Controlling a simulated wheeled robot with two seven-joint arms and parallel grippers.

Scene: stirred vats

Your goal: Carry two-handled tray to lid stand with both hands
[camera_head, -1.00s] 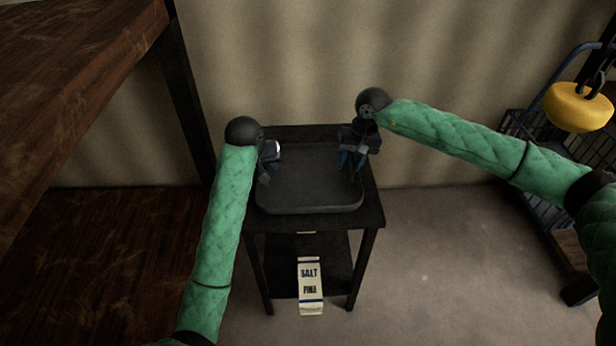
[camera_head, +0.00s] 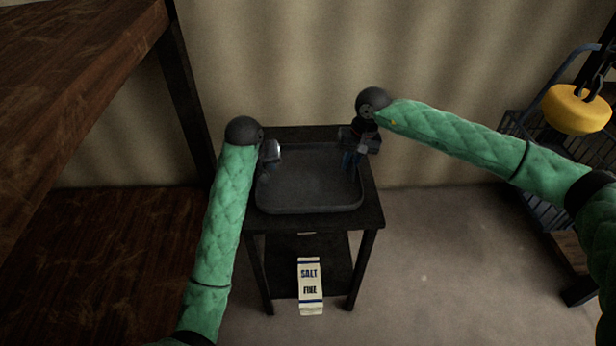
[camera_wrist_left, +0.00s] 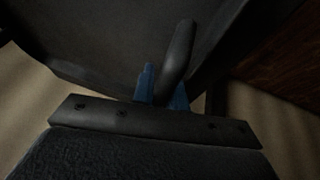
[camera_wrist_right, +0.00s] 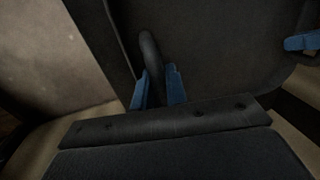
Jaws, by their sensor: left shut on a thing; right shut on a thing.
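The dark two-handled tray (camera_head: 310,205) is level on or just above the top of a small dark stand (camera_head: 372,208); I cannot tell if it touches. My left gripper (camera_head: 268,166) is at the tray's left end. In the left wrist view its blue fingers (camera_wrist_left: 162,90) are shut on a dark handle (camera_wrist_left: 178,50). My right gripper (camera_head: 352,160) is at the tray's right end. In the right wrist view its blue fingers (camera_wrist_right: 158,88) are shut on the other handle (camera_wrist_right: 150,52). The tray looks empty.
A salt carton (camera_head: 310,286) stands on the stand's lower shelf. A large wooden table or shelf (camera_head: 70,90) is close on the left. A blue cart (camera_head: 545,130) and a yellow hanging weight (camera_head: 577,107) are at the right. The floor (camera_head: 450,270) right of the stand is clear.

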